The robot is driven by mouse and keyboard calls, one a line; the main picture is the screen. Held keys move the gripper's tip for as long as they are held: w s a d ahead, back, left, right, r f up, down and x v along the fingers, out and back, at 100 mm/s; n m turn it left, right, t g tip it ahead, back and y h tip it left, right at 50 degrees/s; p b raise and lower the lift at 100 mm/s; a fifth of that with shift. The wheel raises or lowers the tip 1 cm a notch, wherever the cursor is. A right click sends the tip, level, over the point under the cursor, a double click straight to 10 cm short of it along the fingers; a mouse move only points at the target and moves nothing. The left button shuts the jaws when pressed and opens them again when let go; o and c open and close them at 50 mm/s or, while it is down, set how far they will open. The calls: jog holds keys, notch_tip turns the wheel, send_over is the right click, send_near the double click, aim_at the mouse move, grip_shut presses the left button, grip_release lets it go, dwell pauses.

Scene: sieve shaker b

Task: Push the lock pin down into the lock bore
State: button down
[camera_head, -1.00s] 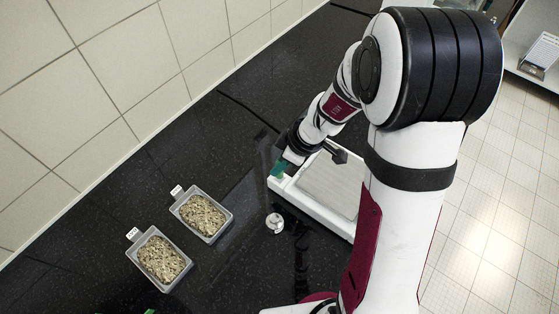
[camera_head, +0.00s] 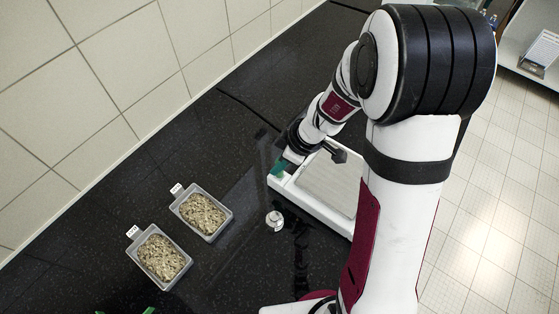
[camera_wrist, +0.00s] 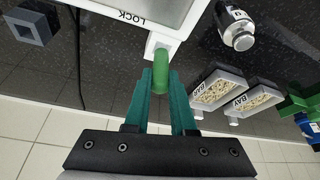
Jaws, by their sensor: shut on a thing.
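The lock pin (camera_wrist: 160,72) is a green rounded rod, held between the teal fingers of my gripper (camera_wrist: 160,84) in the wrist view. Its far end points at the white corner block beside the LOCK label (camera_wrist: 132,17), on the white shaker body (camera_wrist: 183,22). The pin hides the lock bore, and I cannot tell how deep it sits in it. In the head view my gripper (camera_head: 281,168) is at the near left corner of the white shaker body (camera_head: 311,209); the pin cannot be made out there.
Two grey trays of granular material (camera_head: 203,214) (camera_head: 163,257) stand left on the black counter. A small metal cylinder (camera_head: 274,220) stands between them and the shaker; it also shows in the wrist view (camera_wrist: 238,30). A blue-grey square block (camera_wrist: 34,24) lies at the wrist view's upper left.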

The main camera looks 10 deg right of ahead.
aim_at(279, 177)
jog(key=shift+f, duration=0.2)
jog(key=shift+f, duration=0.35)
jog(key=shift+f, duration=0.4)
dwell(0.5)
jog(key=shift+f, duration=0.35)
jog(key=shift+f, duration=0.35)
dwell(0.4)
jog(key=c, duration=0.7)
grip_release()
jog(key=shift+s, duration=0.1)
jog(key=shift+s, duration=0.1)
